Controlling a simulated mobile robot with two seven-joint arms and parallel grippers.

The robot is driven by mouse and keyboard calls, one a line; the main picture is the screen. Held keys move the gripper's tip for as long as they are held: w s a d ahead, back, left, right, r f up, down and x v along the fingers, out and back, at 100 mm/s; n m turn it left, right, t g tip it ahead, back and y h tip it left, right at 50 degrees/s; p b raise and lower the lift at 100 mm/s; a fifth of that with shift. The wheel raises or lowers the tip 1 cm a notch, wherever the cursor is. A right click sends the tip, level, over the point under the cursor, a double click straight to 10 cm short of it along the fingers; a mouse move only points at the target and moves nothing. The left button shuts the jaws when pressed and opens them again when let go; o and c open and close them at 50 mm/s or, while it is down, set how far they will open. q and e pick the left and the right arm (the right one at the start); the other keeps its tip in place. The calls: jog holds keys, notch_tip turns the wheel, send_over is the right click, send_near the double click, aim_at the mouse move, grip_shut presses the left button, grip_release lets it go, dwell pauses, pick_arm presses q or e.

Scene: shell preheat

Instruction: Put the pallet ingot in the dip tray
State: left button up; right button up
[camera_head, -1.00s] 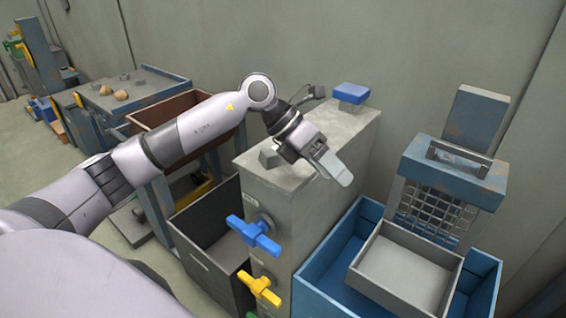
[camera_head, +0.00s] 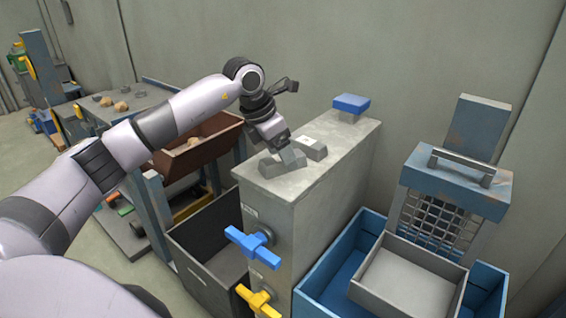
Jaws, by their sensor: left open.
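I cannot tell which is the pallet ingot. My left gripper (camera_head: 292,157) is open, pointing down among these blocks, with a fingertip beside or over the front one. Whether it touches is unclear, and it partly hides the front block. A shallow grey tray (camera_head: 402,283), possibly the dip tray, sits empty in the blue bin at the right. My right gripper is not in view.
A blue knob (camera_head: 350,104) stands at the cabinet's back end. Blue (camera_head: 252,247) and yellow (camera_head: 258,300) valve handles stick out of its front. A blue frame with wire mesh (camera_head: 437,218) rises behind the tray. A brown trough (camera_head: 200,150) is at left.

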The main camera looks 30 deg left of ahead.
pick_arm(q)
jog(key=shift+f, duration=0.4)
dwell(0.4)
jog(key=c, duration=1.3)
jog(key=shift+r, duration=0.1)
grip_shut()
jog(key=shift+w+r, duration=0.1)
